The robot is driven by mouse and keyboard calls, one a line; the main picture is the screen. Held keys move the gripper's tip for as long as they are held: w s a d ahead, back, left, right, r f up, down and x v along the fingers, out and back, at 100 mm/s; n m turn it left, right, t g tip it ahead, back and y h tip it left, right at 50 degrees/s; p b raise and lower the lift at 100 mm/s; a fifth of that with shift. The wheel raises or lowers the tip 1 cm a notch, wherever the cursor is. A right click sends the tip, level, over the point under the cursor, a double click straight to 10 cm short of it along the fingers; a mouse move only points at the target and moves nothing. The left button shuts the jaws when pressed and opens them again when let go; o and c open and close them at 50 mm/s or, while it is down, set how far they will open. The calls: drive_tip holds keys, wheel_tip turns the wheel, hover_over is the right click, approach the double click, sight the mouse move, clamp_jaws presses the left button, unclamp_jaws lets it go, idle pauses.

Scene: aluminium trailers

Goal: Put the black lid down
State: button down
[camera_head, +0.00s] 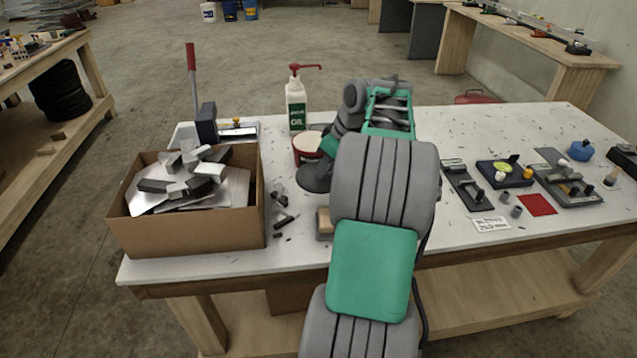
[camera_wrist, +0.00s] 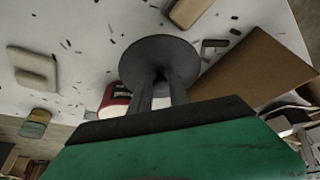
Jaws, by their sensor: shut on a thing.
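The black lid (camera_head: 314,181) is a round dark disc in front of the red pot in the head view. In the wrist view the lid (camera_wrist: 150,52) shows its flat face with a knob in the middle. My gripper (camera_head: 326,165) is shut on the lid's knob; its two fingers also show in the wrist view (camera_wrist: 160,82). The lid is over the white table; I cannot tell whether it touches the top. The red pot (camera_head: 307,148) stands just behind the lid, open, with a pale inside. In the wrist view the pot (camera_wrist: 114,97) is partly hidden by the lid.
A cardboard box (camera_head: 190,235) full of metal offcuts stands at the left of the white table (camera_head: 290,252). An oil bottle (camera_head: 297,104) stands behind the pot. Dark scraps (camera_head: 281,217) and a wooden block (camera_head: 324,224) lie near the lid. Fixtures (camera_head: 505,173) fill the right side.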

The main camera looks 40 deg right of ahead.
sight(319, 181)
drive_tip(key=w+f, duration=0.2)
drive_tip(key=f, duration=0.1)
drive_tip(key=w+d+f, duration=0.1)
drive_tip(key=f, duration=0.1)
drive_tip(key=shift+w+f, duration=0.1)
drive_tip(key=shift+w, duration=0.3)
wheel_tip(319, 181, down, 3)
drive_tip(key=shift+w+r+p, duration=0.1)
drive_tip(key=shift+w+p, duration=0.05)
drive_tip(key=shift+p, duration=0.2)
drive_tip(key=shift+d+f, duration=0.1)
drive_tip(key=shift+f, duration=0.3)
drive_tip(key=c, duration=1.2)
unclamp_jaws()
drive_tip(key=shift+c, duration=0.2)
drive_tip(key=shift+r, duration=0.25)
drive_tip(key=v, duration=1.2)
